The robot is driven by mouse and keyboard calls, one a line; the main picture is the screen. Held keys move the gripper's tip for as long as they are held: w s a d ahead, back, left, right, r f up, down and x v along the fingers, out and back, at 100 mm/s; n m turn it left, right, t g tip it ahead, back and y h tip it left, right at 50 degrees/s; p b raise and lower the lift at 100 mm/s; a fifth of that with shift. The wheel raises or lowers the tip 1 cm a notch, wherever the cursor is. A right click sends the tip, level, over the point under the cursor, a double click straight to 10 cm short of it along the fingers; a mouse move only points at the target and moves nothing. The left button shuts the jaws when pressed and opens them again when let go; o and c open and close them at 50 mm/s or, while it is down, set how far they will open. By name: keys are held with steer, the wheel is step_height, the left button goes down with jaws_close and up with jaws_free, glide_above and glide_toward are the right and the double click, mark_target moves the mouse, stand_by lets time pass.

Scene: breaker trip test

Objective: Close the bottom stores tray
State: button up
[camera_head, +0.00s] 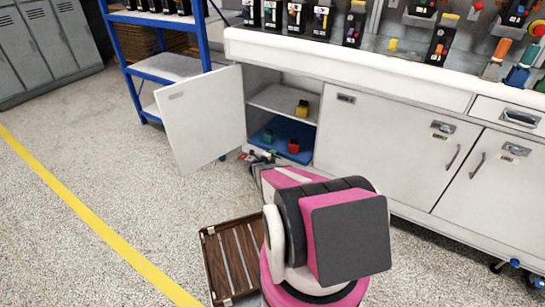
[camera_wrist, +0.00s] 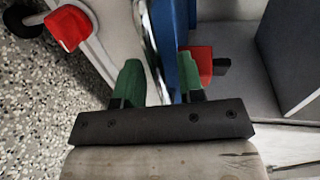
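The bottom stores tray (camera_head: 269,149) is a blue tray low in the open cupboard, under a shelf. A green block (camera_head: 268,136) and a red block (camera_head: 293,146) are in it. My gripper (camera_head: 262,157) is at its front edge, low by the cupboard opening, partly hidden by my arm. In the wrist view my two green fingers (camera_wrist: 159,85) are apart. The blue tray (camera_wrist: 180,35) and a thin grey strip along its front lie between and ahead of them. I cannot tell whether the fingers touch it.
The cupboard door (camera_head: 203,115) stands open at the left. A yellow block (camera_head: 302,108) sits on the shelf (camera_head: 275,97). Blue shelving (camera_head: 165,65) stands behind the door. The left floor is clear.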

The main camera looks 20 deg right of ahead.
mark_target(282, 146)
jaws_close()
steer(key=x, duration=0.3)
steer(key=r+x, duration=0.1)
steer(key=x, duration=0.5)
steer(key=shift+w+d+r, duration=0.15)
steer(key=shift+d+r, duration=0.05)
steer(key=shift+r, duration=0.15)
jaws_free()
steer(key=shift+d, duration=0.1)
steer(key=v, duration=1.1)
